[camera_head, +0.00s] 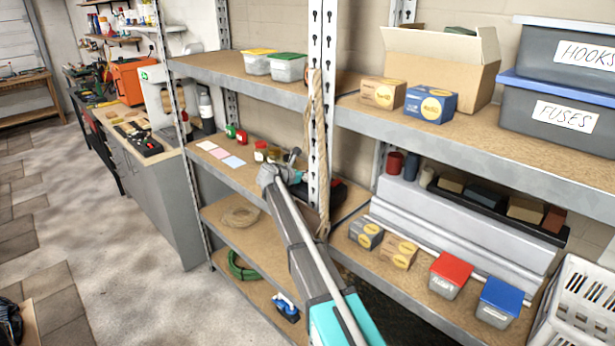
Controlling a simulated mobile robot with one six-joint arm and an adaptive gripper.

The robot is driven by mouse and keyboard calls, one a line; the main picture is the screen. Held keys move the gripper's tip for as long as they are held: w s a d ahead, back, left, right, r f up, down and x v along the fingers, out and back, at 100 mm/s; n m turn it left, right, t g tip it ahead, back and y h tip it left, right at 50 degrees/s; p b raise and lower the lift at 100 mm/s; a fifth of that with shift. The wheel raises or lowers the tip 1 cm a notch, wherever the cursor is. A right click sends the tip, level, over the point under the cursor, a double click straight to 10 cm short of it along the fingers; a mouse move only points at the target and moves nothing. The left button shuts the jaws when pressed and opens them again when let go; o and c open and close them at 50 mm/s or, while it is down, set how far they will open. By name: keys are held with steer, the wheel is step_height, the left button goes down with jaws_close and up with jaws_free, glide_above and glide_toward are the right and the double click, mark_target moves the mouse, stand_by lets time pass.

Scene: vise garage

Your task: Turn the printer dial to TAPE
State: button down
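My arm reaches from the bottom of the view up to the middle shelf (262,188) of the left rack. My gripper (291,158) is at its far end, small and partly hidden by my own wrist. I cannot tell whether its fingers are open or shut. A dark device with some red and teal (327,192) sits just right of the gripper, partly behind the rack post and my arm. It may be the printer, but I cannot make out a dial or any TAPE marking.
Jars (261,151) stand close left of the gripper, with coloured cards (221,153) farther left. A rack post (322,100) with a hanging rope (313,105) stands close right. The upper shelf edge (250,82) lies above. Open floor (130,260) is at left.

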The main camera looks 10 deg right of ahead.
steer(key=shift+w+a+m+g, duration=0.15)
steer(key=shift+m+g, duration=0.25)
steer(key=m+g, duration=0.1)
steer(key=m+g+h, duration=0.1)
steer(key=m+g, duration=0.1)
steer(key=shift+w+a+h, duration=0.1)
steer(key=shift+w+h, duration=0.15)
steer(key=shift+h, duration=0.15)
steer(key=shift+m+g+h, duration=0.3)
steer(key=shift+m+g, duration=1.7)
steer(key=shift+g, duration=0.5)
steer(key=shift+c, duration=1.3)
jaws_free()
steer(key=shift+s, duration=0.15)
